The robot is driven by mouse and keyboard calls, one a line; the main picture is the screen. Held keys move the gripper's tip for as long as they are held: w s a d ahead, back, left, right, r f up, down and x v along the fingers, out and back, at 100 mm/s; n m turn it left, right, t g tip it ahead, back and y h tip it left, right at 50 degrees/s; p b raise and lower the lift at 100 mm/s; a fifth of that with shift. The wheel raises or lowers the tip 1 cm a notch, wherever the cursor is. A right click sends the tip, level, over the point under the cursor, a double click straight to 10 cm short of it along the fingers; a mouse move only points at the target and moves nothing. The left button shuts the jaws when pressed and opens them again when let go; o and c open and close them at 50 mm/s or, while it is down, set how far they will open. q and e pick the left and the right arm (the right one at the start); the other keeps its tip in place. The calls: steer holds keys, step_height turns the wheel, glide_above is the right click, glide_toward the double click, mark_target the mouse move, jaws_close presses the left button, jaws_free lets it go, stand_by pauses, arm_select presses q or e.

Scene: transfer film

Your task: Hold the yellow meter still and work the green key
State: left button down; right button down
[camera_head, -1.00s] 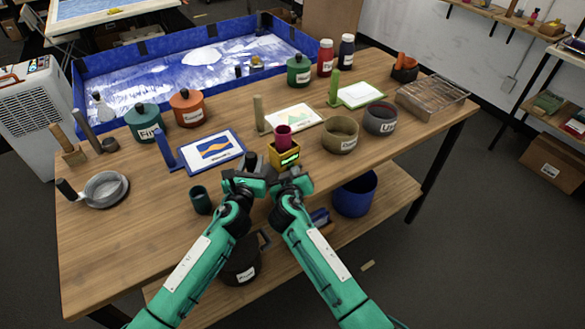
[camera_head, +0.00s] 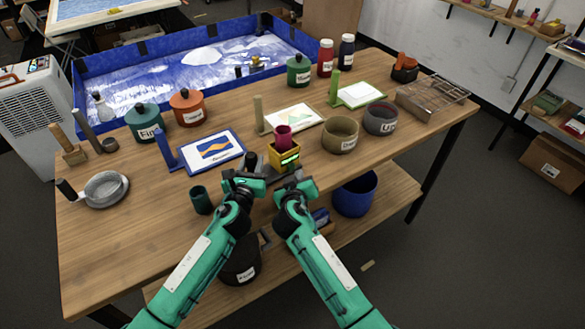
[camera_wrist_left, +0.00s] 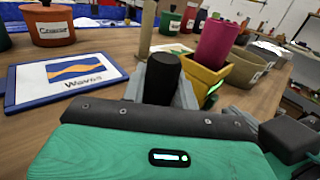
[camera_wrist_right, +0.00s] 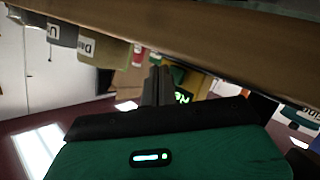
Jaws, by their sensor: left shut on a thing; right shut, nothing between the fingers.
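The yellow meter (camera_head: 276,162) stands at the table's front edge with a pink cup-shaped part (camera_head: 283,136) on top and a lit green patch (camera_head: 290,158) on its front. I cannot tell a separate green key from this lit patch. The patch also shows in the right wrist view (camera_wrist_right: 182,97). My left gripper (camera_head: 248,174) is shut on an upright black cylinder (camera_wrist_left: 163,78) beside the meter's left side; whether they are joined is unclear. My right gripper (camera_head: 290,176) is shut and empty, just in front of the meter. Contact there is unclear.
A dark green cup (camera_head: 201,200) stands left of my left gripper. The Waves picture board (camera_head: 214,150) lies behind-left, an olive bowl (camera_head: 340,135) and a grey bowl (camera_head: 380,119) to the right. A blue bin (camera_head: 354,194) is on the lower shelf.

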steer(key=shift+s+d, duration=0.8)
steer(key=shift+s, duration=0.2)
steer(key=shift+s+d, duration=0.8)
steer(key=shift+s, duration=0.15)
arm_select(q)
steer(key=c, duration=1)
jaws_free()
steer(key=shift+s, duration=0.1)
